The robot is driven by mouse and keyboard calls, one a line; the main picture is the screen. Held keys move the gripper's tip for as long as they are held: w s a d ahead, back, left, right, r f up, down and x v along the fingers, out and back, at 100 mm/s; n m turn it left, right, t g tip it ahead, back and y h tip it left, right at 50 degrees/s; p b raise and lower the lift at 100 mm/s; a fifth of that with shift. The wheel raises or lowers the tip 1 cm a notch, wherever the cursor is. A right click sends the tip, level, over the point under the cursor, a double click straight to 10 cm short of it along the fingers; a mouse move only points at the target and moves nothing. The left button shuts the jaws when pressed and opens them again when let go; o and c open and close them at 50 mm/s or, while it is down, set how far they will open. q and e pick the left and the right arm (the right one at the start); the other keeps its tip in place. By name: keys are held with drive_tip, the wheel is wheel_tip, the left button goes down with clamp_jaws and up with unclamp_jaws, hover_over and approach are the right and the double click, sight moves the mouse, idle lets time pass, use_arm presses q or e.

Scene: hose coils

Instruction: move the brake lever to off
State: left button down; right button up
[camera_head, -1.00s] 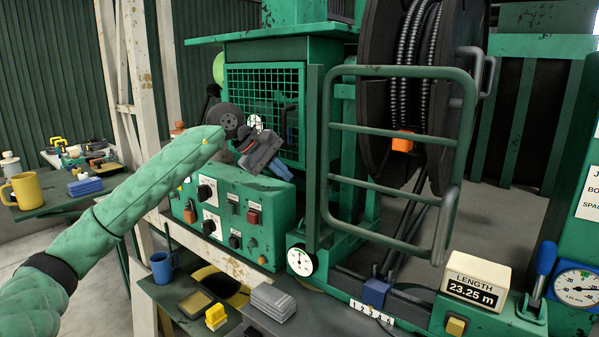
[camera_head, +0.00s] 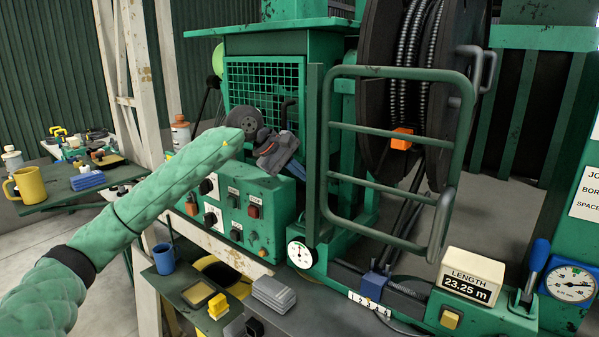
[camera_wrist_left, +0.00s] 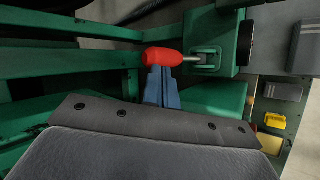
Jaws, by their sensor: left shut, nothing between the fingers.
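A lever with a red handle (camera_wrist_left: 163,57) and a metal shaft shows in the left wrist view, mounted on a green bracket (camera_wrist_left: 208,60). I take it for the brake lever; no off mark on it is readable. My left gripper (camera_wrist_left: 161,75) is shut and empty, its blue fingertips right at the lower side of the red handle. I cannot tell whether they touch it. My right gripper is out of view.
A green control box (camera_head: 270,205) with knobs and buttons lies below my left gripper. A green tubular guard frame (camera_head: 395,128) stands to its right, before the black hose reel (camera_head: 375,90). A blue-handled lever (camera_head: 539,257) stands by the gauge at far right.

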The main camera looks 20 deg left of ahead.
use_arm(q)
drive_tip(key=shift+w, duration=0.15)
drive_tip(key=shift+w+d+g+y+b, duration=0.15)
drive_tip(key=shift+w+d+g+b, duration=0.05)
drive_tip(key=shift+w+g+b, duration=0.25)
drive_tip(key=shift+w+d+g+y+b, duration=0.15)
drive_tip(key=shift+w+g+b, duration=0.15)
drive_tip(key=shift+w+g, duration=0.25)
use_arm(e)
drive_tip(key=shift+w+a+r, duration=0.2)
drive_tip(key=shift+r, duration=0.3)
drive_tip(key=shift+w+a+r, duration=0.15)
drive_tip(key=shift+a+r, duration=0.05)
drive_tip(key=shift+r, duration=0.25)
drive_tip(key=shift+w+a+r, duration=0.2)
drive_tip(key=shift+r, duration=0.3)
use_arm(q)
drive_tip(key=shift+s+f, duration=0.1)
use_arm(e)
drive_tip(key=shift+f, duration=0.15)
